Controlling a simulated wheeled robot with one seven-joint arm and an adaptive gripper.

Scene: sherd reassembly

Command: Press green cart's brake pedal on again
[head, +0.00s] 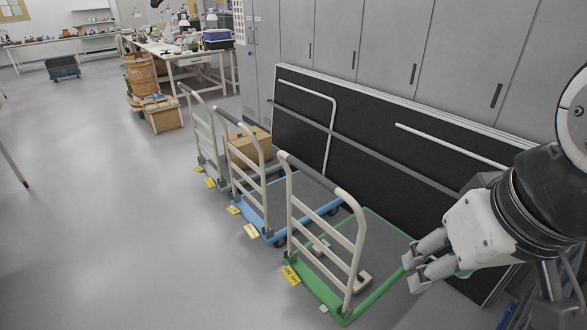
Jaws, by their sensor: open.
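The green cart (372,308) stands nearest me, right of centre, with a beige tubular handle (354,245) upright at its left end. A yellow labelled pedal (290,275) sticks out at the foot of that end, low near the floor. A small pale piece (323,309) sits further along the same edge. Whether the brake is on or off is too small to tell. My gripper (412,274) is open and empty. It appears over the right part of the green cart, away from the yellow pedal; its height above the deck is unclear.
A blue cart (268,232) and a grey cart (207,157) with similar yellow pedals stand in a row behind. A cardboard box (250,146) is by them. A dark panel (375,145) and grey lockers (390,45) close the right side. The floor (120,230) at left is clear.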

